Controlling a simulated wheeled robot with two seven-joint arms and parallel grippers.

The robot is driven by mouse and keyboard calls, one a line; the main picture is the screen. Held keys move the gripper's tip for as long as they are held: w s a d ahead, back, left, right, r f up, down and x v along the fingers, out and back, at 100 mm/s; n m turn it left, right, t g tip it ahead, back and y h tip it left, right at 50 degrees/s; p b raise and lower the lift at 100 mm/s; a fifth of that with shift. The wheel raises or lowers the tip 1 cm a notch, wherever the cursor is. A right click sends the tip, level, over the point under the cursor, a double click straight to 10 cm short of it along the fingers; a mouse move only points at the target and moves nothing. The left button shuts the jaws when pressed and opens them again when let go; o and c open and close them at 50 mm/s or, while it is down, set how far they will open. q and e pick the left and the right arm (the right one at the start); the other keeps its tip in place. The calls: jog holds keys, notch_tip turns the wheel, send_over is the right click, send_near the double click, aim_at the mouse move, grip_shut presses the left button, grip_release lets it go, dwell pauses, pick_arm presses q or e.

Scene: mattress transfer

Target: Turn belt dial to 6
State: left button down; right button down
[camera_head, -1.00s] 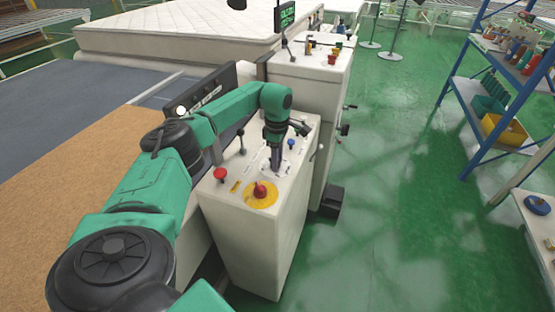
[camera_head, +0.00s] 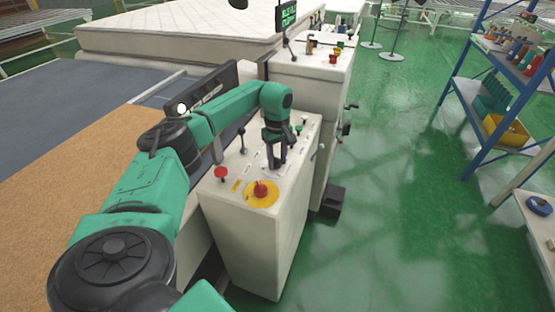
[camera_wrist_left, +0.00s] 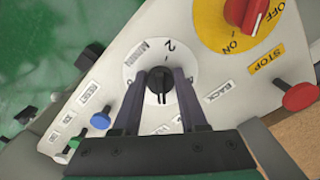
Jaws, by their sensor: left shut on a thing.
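The belt dial is a round white disc (camera_wrist_left: 137,57) with a black knob (camera_wrist_left: 159,83) in its middle. A digit that looks like a 2 shows near the disc's edge, with dark lettering beside it. My left gripper (camera_wrist_left: 160,84) points down at the panel, its two dark fingers on either side of the knob and shut on it. The fingers hide part of the disc, and I cannot read a 6. In the head view my left gripper (camera_head: 277,161) is over the top of the white control box (camera_head: 262,232) and covers the dial. My right gripper is not in view.
A yellow plate with a red switch (camera_head: 261,189) and a red button (camera_head: 221,173) are near the gripper. A black lever (camera_head: 241,140) stands behind. A mattress (camera_head: 180,35) lies at the back, and a blue shelf (camera_head: 483,85) stands at right.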

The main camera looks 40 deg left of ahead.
aim_at(277, 159)
pick_arm(q)
jog(key=shift+w+r, duration=0.1)
jog(key=shift+r, duration=0.1)
dwell(0.3)
jog(key=shift+c, duration=2.2)
grip_release()
jog(key=shift+f, duration=0.1)
notch_tip(277, 159, up, 15)
jog(key=b, duration=0.1)
jog(key=shift+f+b, duration=0.2)
jog(key=shift+b, duration=0.2)
